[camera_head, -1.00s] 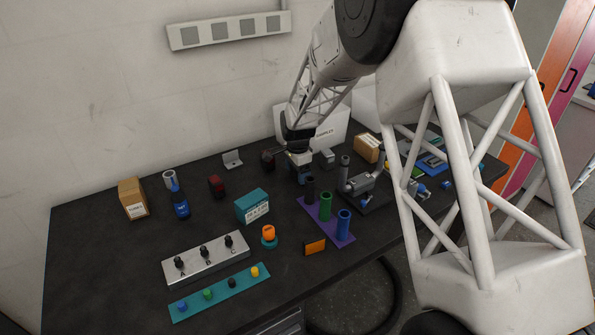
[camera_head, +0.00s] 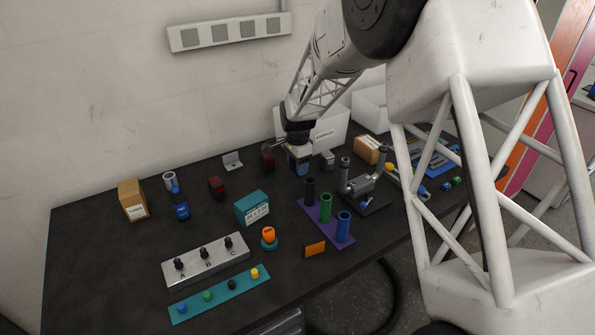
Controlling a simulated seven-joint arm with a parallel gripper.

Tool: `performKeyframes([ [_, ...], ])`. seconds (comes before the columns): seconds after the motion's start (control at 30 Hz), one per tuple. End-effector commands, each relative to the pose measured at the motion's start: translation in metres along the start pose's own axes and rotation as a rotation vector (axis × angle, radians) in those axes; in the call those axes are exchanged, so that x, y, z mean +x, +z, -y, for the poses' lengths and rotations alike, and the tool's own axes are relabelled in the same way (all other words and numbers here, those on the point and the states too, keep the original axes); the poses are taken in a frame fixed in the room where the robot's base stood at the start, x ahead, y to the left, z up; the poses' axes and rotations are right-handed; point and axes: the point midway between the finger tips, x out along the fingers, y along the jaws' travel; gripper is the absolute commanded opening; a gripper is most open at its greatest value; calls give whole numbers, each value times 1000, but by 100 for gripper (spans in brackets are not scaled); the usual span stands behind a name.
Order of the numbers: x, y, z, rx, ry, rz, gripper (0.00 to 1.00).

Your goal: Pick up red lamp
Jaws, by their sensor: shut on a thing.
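A small dark block with a red face, the red lamp (camera_head: 268,161), is at the back middle of the black table. My gripper (camera_head: 272,148) reaches down and to the left from the arm's end, and its dark fingers are at the top of this lamp. It is shut on the lamp, though the fingers are small and the contact is hard to make out. A second, similar red-faced block (camera_head: 216,187) stands apart, further left and nearer.
A blue box (camera_head: 299,162) stands just under my wrist. A grey bracket (camera_head: 232,161) is left of the lamp, and a teal box (camera_head: 252,207) is nearer. White bins (camera_head: 325,132) stand behind.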

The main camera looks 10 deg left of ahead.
Motion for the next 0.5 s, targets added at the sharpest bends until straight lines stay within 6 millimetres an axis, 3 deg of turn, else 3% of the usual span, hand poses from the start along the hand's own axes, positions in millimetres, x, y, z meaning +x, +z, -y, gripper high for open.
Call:
performKeyframes([
  [0.3, -48, 0, 0, 0, -3, -1, 28],
  [0.5, -62, 0, 0, 0, -2, -1, 28],
])
